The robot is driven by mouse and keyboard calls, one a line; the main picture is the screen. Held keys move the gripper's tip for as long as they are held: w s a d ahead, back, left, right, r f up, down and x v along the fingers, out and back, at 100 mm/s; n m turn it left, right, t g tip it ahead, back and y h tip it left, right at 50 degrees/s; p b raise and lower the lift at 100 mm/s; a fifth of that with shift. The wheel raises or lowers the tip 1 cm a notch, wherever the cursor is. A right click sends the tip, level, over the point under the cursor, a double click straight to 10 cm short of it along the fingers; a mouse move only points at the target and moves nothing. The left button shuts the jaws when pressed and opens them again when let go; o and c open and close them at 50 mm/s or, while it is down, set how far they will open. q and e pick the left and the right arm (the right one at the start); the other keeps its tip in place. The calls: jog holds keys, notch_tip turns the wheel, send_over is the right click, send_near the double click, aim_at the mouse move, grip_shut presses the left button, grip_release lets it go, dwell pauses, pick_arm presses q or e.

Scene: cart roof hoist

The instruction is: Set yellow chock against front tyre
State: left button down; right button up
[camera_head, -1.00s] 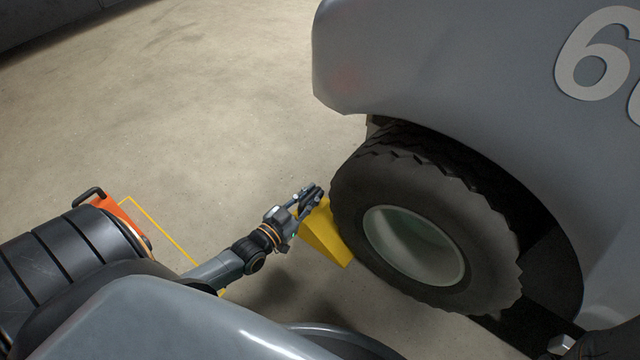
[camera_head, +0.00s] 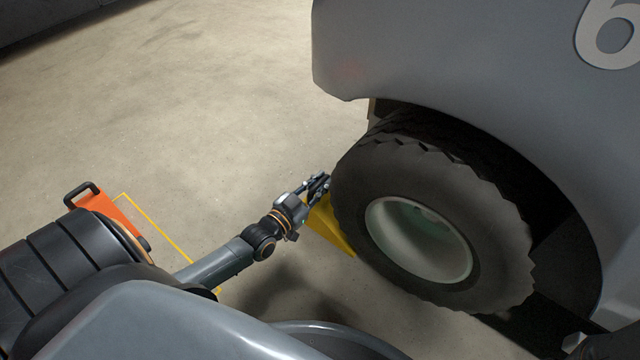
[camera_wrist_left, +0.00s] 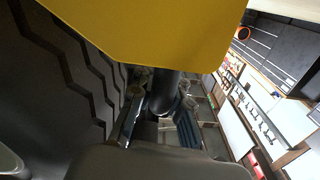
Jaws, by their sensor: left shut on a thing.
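The yellow chock (camera_head: 328,226) is a wedge on the left side of the front tyre (camera_head: 354,189), right beside its tread. Whether it rests on the floor or touches the tyre I cannot tell for sure. My left gripper (camera_head: 318,186) is shut on the chock at its upper end, with its fingertips close to the tread. In the left wrist view the chock (camera_wrist_left: 150,30) fills the top, and the tyre tread (camera_wrist_left: 70,75) stands close on the left. My right gripper is not in view.
The grey cart body (camera_head: 450,60) with a large 6 overhangs the tyre. An orange piece with a black handle (camera_head: 108,205) stands at the left, beside a yellow floor line (camera_head: 160,235). The floor (camera_head: 200,110) behind my left arm is clear.

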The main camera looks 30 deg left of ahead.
pick_arm(q)
jog(key=c, duration=1.3)
grip_release()
jog(key=shift+f, duration=0.15)
jog(key=shift+s, duration=0.3)
jog(key=s+a+p, duration=0.1)
jog(key=s+p, duration=0.5)
jog(key=s, duration=0.5)
jog(key=shift+s, duration=0.2)
